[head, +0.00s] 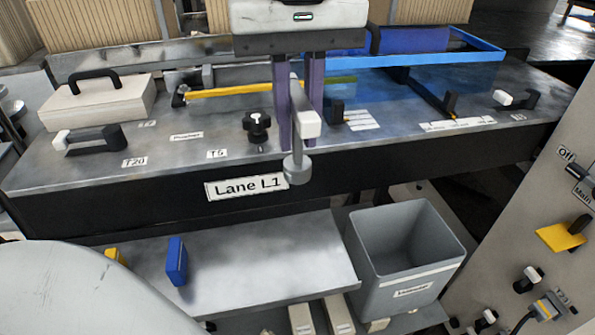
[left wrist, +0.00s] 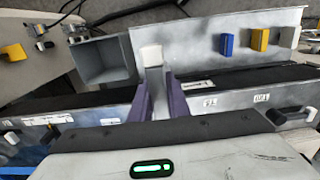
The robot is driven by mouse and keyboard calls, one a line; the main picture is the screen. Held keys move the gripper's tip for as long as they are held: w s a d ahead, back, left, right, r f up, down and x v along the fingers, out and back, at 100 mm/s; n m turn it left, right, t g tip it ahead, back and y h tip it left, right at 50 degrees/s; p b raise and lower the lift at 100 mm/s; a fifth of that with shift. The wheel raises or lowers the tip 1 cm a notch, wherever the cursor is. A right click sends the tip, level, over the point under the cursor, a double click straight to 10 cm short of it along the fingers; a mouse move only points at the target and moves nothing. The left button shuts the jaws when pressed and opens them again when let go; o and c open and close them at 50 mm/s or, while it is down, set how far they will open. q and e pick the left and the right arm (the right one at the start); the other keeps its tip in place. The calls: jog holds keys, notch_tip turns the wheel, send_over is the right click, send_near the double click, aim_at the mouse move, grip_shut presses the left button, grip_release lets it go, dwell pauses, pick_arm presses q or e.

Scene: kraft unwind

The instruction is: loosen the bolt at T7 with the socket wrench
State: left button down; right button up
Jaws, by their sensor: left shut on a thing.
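My left gripper (head: 296,140) comes down from the top of the head view, its two purple fingers shut on the socket wrench (head: 297,168). The wrench is grey with a whitish block on its bar and a round grey end hanging low, in front of the bench edge in the picture. In the left wrist view the gripper (left wrist: 152,112) holds the wrench (left wrist: 153,75) between its fingers, with the pale block outermost. I cannot make out a T7 label or its bolt. My right gripper is not in view.
The metal bench (head: 190,165) carries a black knob (head: 257,126) near the T5 label, a black-and-white lever (head: 90,139) by T20, a cream case (head: 98,100) and a blue-walled tray (head: 470,65). A grey bin (head: 410,245) stands below. A switch panel (head: 520,215) stands right.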

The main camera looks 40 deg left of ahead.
pick_arm(q)
notch_tip(320, 180, up, 8)
jog(key=shift+r+p, duration=0.25)
jog(key=shift+p, duration=0.2)
jog(key=w+a+r+p, duration=0.1)
jog(key=w+a, duration=0.5)
jog(key=a, duration=0.3)
jog(key=w+a+r+p, duration=0.1)
jog(key=w+a, duration=0.4)
jog(key=a, duration=0.4)
jog(key=s+a+f, duration=0.1)
jog(key=a+f, duration=0.1)
jog(key=a, duration=0.8)
jog(key=s+a+f, duration=0.2)
jog(key=a+f, duration=0.1)
jog(key=a, duration=0.7)
jog(key=shift+w+d+f+p, duration=0.1)
jog(key=shift+f+p, duration=0.1)
jog(key=shift+f, duration=0.9)
jog(key=shift+w+d+f+p, duration=0.1)
jog(key=shift+f+p, duration=0.05)
jog(key=shift+f, duration=0.9)
jog(key=shift+s+f, duration=0.1)
jog(key=shift+f, duration=0.75)
